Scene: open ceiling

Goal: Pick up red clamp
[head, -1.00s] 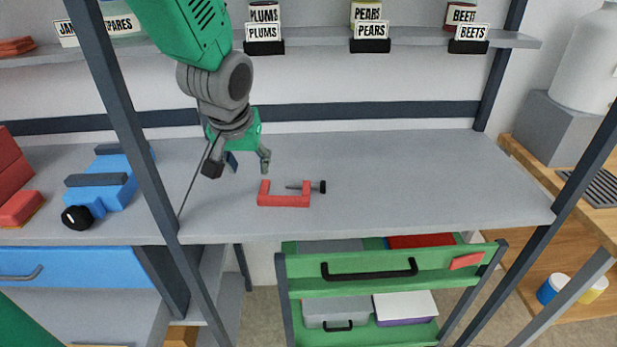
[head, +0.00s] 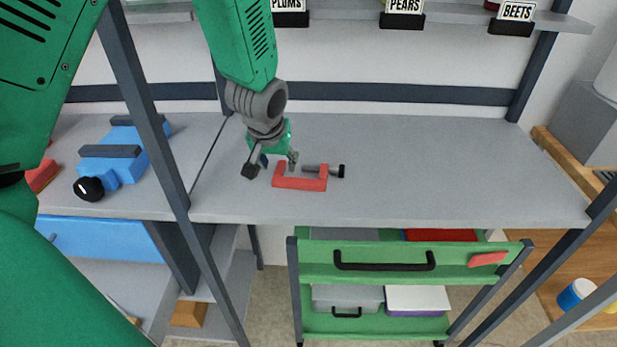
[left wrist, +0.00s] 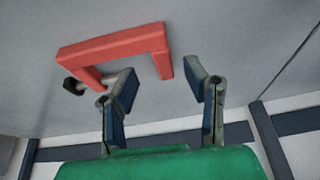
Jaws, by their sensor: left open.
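The red clamp (head: 300,183) lies on the grey workbench top (head: 420,165), with its dark screw and black knob toward the right in the head view. In the left wrist view the red clamp (left wrist: 115,48) shows just beyond the fingertips, with one of its arms between the lines of the two fingers. My left gripper (head: 268,168) is open and empty, at the left end of the clamp; its fingers also show in the left wrist view (left wrist: 160,95). Whether a finger touches the clamp I cannot tell. My right gripper is not in view.
A blue vise-like tool (head: 115,160) lies left of the dark upright post (head: 150,110). A shelf with labelled holders (head: 402,20) is behind. A green drawer cart (head: 410,262) stands below the bench. The bench right of the clamp is clear.

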